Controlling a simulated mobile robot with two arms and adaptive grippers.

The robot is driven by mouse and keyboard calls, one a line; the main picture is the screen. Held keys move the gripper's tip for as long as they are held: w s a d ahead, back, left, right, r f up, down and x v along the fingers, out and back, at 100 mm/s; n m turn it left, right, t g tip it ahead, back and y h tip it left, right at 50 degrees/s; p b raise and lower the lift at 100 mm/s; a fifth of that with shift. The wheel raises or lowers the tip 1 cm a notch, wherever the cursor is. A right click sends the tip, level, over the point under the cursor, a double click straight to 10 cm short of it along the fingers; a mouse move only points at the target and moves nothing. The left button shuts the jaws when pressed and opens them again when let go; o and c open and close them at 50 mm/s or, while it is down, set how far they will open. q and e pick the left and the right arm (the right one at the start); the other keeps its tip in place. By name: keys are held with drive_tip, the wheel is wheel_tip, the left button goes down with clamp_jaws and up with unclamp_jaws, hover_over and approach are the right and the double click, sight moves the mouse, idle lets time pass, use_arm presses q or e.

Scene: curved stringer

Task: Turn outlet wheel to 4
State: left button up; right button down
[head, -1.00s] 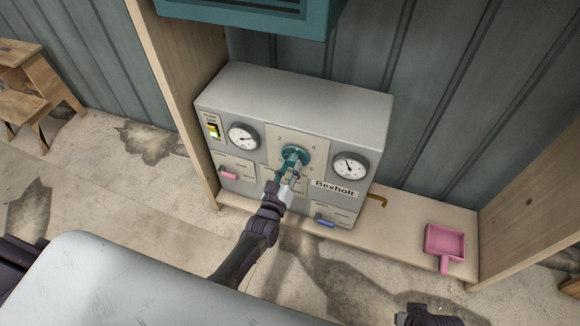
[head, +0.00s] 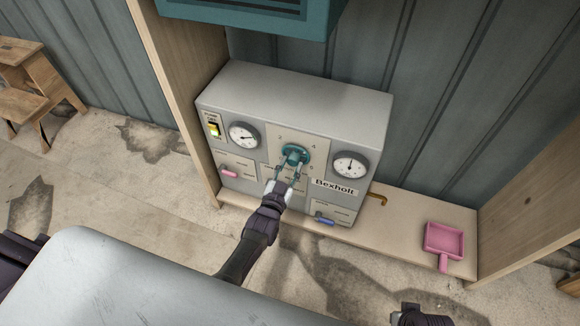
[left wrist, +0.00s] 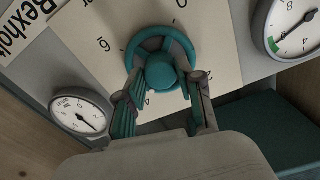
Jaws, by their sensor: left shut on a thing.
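The outlet wheel (head: 295,154) is a teal round handwheel on the front of the grey Bexholt box (head: 300,95). Its plate (left wrist: 85,30) carries printed numbers, with 2, 4 and 6 around the wheel. My left gripper (head: 287,170) reaches up to the wheel from below. I cannot make out which number the wheel points to.
Two gauges, left (head: 244,135) and right (head: 349,165), flank the wheel. A power switch (head: 213,129), a pink handle (head: 229,174) and a blue handle (head: 325,222) are also on the box. A pink dustpan (head: 444,240) lies right on the shelf (head: 400,228).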

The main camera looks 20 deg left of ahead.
use_arm(q)
drive_tip(key=shift+f, duration=0.1)
idle(0.3)
drive_tip(key=o, duration=1.2)
drive_tip(key=shift+c, duration=0.2)
drive_tip(key=s, duration=1.2)
drive_tip(key=shift+a, duration=0.2)
